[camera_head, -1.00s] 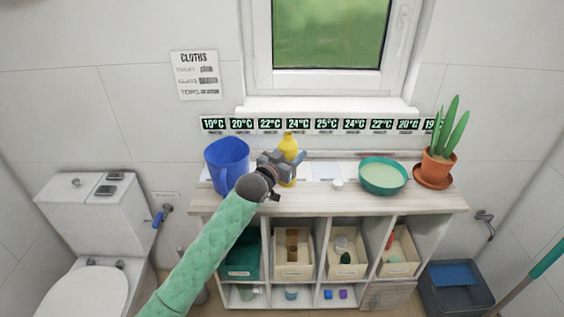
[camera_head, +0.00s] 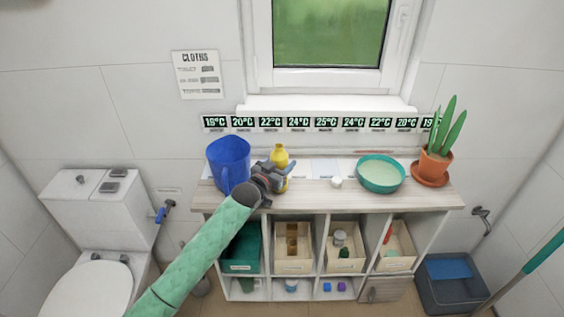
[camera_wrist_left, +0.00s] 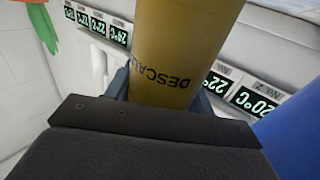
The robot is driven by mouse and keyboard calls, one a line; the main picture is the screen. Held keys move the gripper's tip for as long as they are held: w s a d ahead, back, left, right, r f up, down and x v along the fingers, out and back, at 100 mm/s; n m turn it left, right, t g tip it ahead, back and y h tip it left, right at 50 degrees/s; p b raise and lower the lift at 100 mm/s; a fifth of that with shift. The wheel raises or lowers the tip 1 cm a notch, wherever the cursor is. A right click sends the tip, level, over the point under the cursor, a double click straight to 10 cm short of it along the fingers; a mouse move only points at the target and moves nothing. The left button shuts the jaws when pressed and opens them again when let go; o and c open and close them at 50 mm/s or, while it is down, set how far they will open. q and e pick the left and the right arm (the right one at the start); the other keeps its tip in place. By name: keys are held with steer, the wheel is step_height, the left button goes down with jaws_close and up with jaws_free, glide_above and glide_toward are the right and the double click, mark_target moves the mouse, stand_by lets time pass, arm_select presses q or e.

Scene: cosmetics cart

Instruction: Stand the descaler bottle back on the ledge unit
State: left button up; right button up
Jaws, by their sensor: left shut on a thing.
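The yellow descaler bottle (camera_head: 279,156) is upright at the back of the ledge unit's wooden top (camera_head: 330,198), right of the blue jug. My left gripper (camera_head: 277,176) is shut on the bottle and hides its lower part. In the left wrist view the bottle (camera_wrist_left: 185,50) fills the space between the fingers, with "DESCAL" lettering showing. I cannot tell whether its base touches the top. My right gripper is in neither view.
A blue jug (camera_head: 229,160) stands close on the left. A small white object (camera_head: 336,182), a green bowl (camera_head: 380,173) and a potted plant (camera_head: 434,166) stand to the right. Temperature displays (camera_head: 298,123) line the wall behind.

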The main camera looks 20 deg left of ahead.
arm_select(q)
steer(key=shift+f, duration=0.1)
steer(key=o, duration=1.2)
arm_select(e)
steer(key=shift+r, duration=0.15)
arm_select(q)
steer(key=shift+o, duration=0.2)
steer(key=shift+s+a, duration=0.1)
steer(key=shift+s, duration=0.25)
steer(key=b+v, duration=0.4)
steer(key=v, duration=0.7)
steer(key=shift+s, duration=0.15)
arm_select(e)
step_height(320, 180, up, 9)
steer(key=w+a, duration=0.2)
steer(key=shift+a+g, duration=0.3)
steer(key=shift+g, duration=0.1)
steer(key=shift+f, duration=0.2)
